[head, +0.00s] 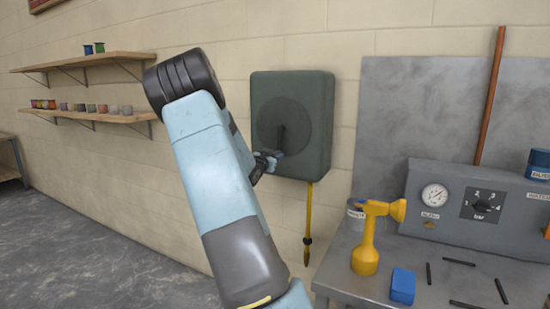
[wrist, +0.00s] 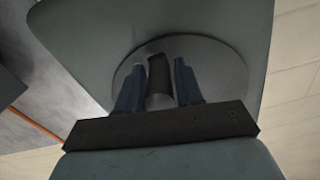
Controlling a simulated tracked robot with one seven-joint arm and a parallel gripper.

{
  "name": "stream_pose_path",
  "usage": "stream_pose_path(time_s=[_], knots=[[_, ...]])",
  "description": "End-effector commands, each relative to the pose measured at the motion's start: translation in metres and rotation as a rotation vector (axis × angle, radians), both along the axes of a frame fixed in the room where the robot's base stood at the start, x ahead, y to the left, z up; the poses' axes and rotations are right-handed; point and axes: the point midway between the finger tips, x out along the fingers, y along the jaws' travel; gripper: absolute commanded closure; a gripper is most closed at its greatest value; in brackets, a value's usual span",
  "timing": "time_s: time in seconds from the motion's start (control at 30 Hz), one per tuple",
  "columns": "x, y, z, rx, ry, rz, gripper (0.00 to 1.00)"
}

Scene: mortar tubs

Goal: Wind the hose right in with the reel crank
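The hose reel (head: 318,110) is a dark green box on the wall with a round disc on its face. Its dark crank (head: 281,137) points down from the disc's middle; the crank also shows in the wrist view (wrist: 159,74). My gripper (head: 270,160) is at the crank's lower end.
Shelves (head: 85,64) with small pots are at the left. The floor (head: 90,250) there is clear.

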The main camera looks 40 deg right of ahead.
Motion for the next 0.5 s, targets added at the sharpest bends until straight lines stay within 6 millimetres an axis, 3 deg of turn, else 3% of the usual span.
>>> stream_pose_path(time_s=[0.33,0.5], knots=[[0.0006,0.0008,0.0,0.0,0.0,0.001,0.98],[0.0009,0.0011,-0.0001,0.001,0.0,0.002,1.0]])
